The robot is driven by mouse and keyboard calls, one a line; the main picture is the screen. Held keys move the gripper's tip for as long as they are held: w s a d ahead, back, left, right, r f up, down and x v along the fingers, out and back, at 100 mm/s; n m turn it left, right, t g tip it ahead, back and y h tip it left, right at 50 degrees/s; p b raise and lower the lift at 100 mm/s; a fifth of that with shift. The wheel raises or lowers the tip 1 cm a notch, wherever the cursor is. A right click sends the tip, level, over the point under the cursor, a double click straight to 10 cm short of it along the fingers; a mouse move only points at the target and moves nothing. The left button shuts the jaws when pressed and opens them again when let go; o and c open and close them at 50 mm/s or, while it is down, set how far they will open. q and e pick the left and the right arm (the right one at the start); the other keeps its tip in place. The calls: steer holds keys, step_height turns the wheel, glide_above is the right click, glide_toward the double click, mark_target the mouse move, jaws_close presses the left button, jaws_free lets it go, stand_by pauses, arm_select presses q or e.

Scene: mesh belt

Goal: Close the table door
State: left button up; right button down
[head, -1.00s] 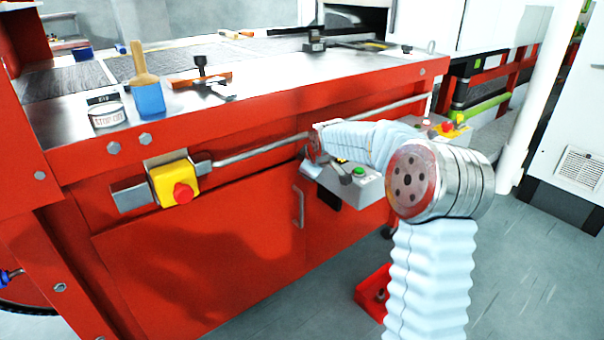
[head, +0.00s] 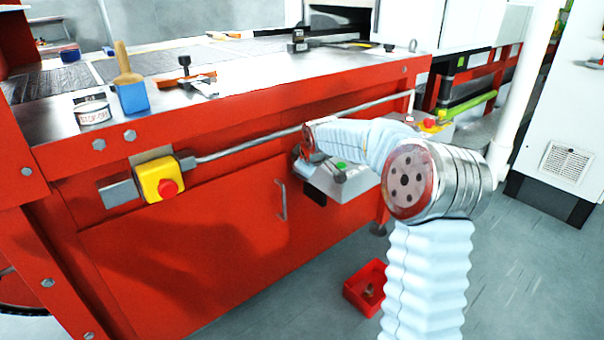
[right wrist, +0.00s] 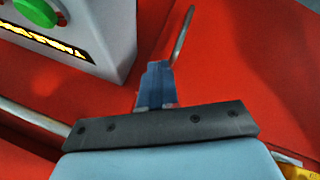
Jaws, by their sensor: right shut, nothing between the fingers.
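The table door (head: 190,240) is a red panel in the front of the red table (head: 250,140), with a slim metal handle (head: 283,200) near its right edge. In the head view it looks about flush with the front; I cannot tell if a small gap remains. In the right wrist view my right gripper (right wrist: 158,68) is shut and empty, pointing at the red front, with the handle (right wrist: 183,35) just right of its tips. I cannot tell whether they touch. In the head view my right arm reaches left toward the front and the fingers are not clear. My left gripper is out of view.
A grey control box (head: 340,180) with a green button juts from the front beside my right arm. A yellow box with red button (head: 162,180) and a long rail (head: 250,142) are above the door. A red bin (head: 362,285) lies on the floor.

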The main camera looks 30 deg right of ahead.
steer(key=s+d+r, duration=0.3)
steer(key=r, duration=0.4)
steer(key=shift+s+d+r, duration=0.2)
steer(key=shift+s+d, duration=0.1)
steer(key=shift+d, duration=0.1)
